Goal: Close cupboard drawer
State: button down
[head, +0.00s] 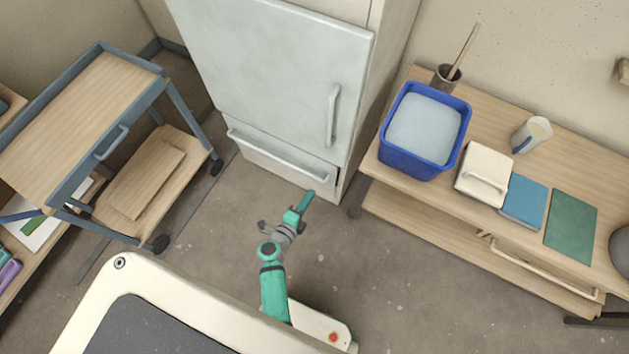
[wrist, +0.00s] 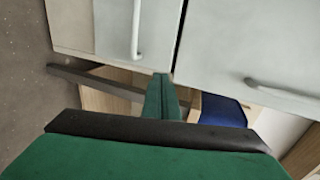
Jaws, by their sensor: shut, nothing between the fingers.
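The pale grey cupboard has a large door (head: 275,75) with a drawer (head: 265,162) low beneath it. The drawer has a long horizontal handle (head: 280,160). In the wrist view, the drawer front (wrist: 75,25) with its handle (wrist: 136,30) is at the upper left, and a narrow dark seam parts it from the door (wrist: 235,45). I cannot tell whether the drawer is fully flush. My gripper (head: 307,200) is shut and empty, in front of the drawer's right end. Its green fingers (wrist: 162,98) point toward the cupboard; contact cannot be told.
A blue-framed cart (head: 90,90) stands at left. The floor (head: 215,225) before the drawer is clear.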

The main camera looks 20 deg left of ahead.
send_near(329, 166)
jog(key=x, duration=0.4)
jog(key=shift+w+f, duration=0.3)
jog(key=shift+f, duration=0.1)
jog(key=shift+w, duration=0.7)
jog(key=shift+d, duration=0.1)
